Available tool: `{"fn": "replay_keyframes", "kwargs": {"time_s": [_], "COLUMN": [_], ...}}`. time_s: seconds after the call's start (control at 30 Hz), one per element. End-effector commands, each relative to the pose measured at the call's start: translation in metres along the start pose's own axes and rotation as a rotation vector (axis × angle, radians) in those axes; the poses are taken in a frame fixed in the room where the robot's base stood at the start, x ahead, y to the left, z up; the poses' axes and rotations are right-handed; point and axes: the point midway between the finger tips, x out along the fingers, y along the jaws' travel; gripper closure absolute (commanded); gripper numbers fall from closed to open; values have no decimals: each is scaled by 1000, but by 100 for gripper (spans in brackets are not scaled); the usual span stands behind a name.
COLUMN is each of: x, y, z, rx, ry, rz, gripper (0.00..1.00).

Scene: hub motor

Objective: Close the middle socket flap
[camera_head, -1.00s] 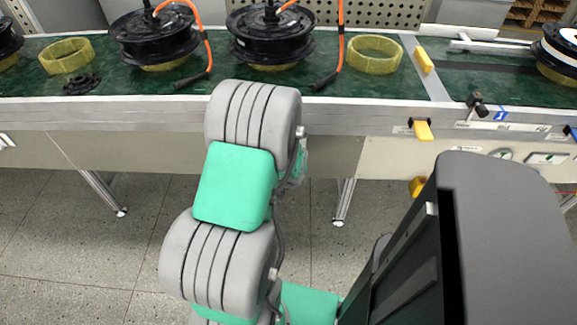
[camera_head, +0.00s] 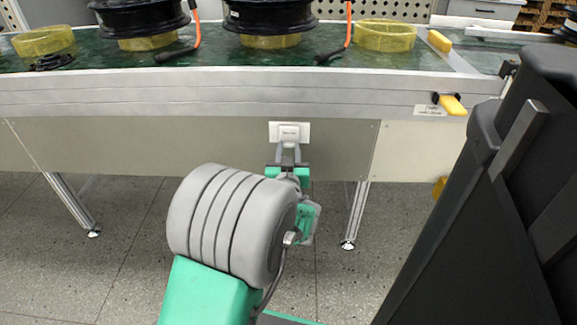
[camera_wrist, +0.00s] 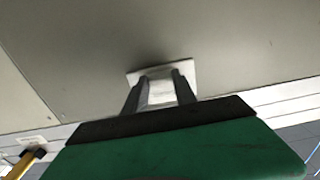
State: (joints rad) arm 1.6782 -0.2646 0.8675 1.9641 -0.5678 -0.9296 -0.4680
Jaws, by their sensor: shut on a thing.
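A white socket plate (camera_head: 273,131) sits on the front panel below the table edge. Its small white flap (camera_head: 289,131) shows at the plate's middle; its exact angle is hard to tell. My gripper (camera_head: 288,148) reaches up to it from below. In the wrist view, the two dark fingers of my gripper (camera_wrist: 158,78) stand on either side of a white piece, the flap (camera_wrist: 160,95), against the socket plate (camera_wrist: 133,77). The gripper appears shut on the flap. The fingers and my green gripper body hide the flap's lower part.
The conveyor table (camera_head: 230,82) carries black hub motors (camera_head: 268,17), yellow rings (camera_head: 385,36) and orange cables (camera_head: 348,25). A yellow handle (camera_head: 453,105) juts from the table front, right of the socket. The panel beside the socket is clear.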

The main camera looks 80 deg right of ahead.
Motion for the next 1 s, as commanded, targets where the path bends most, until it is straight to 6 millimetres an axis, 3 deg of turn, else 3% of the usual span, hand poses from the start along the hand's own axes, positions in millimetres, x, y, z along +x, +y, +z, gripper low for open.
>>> {"fn": "replay_keyframes", "kwargs": {"time_s": [0.03, 0.6, 0.63, 0.87, 1.0], "x": [1, 3, 3, 3, 3], "y": [0, 0, 0, 0, 0], "z": [6, 1, 1, 1, 1], "rx": [-1, -2, -2, -1, -1], "ry": [10, 39, 39, 39, 38], "rz": [0, 0, 0, -1, -1], "gripper": [100, 100, 65, 46, 45]}}
